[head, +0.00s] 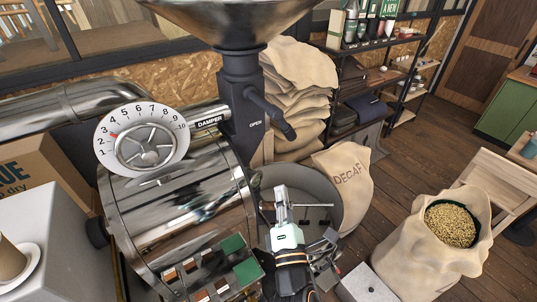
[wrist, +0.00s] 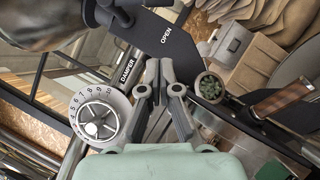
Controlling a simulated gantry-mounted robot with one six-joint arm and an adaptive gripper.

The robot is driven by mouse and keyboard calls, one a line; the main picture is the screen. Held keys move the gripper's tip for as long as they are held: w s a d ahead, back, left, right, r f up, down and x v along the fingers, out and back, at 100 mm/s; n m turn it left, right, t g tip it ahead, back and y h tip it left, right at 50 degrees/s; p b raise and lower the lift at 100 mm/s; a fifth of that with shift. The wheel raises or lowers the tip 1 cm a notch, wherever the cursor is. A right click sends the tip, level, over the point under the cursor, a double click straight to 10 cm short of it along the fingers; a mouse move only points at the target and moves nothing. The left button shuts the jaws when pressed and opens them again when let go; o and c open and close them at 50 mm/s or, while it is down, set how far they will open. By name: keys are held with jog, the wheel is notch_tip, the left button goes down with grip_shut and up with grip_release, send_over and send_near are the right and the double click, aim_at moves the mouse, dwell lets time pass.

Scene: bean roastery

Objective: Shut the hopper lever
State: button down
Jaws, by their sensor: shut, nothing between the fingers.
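The hopper lever (head: 269,111) is a dark handle on the black neck under the metal hopper (head: 232,18). It slants down to the right in the head view, beside the word OPEN on the neck. In the wrist view the black plate marked OPEN (wrist: 160,40) is ahead of the fingertips, with a dark handle-like part (wrist: 108,14) at its upper left. My gripper (head: 281,190) is below the lever's end in the head view, apart from it. In the wrist view my gripper (wrist: 159,66) has its fingertips together with nothing between them.
The damper dial (head: 143,140) and shiny roaster drum (head: 180,205) are left of my gripper. A round cooling tray (head: 328,190) lies behind it. A DECAF sack (head: 348,175) and an open bean sack (head: 420,262) stand to the right, with wooden floor between.

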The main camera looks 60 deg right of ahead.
aim_at(283, 124)
jog(key=shift+d, duration=0.1)
jog(key=s+d+r+p+x, duration=0.1)
jog(key=s+p+x, duration=0.1)
jog(key=x, duration=1)
jog(key=shift+d+r+p, duration=0.25)
jog(key=shift+d+p, duration=0.1)
jog(key=shift+p, duration=0.45)
jog(key=shift+w+d, duration=0.1)
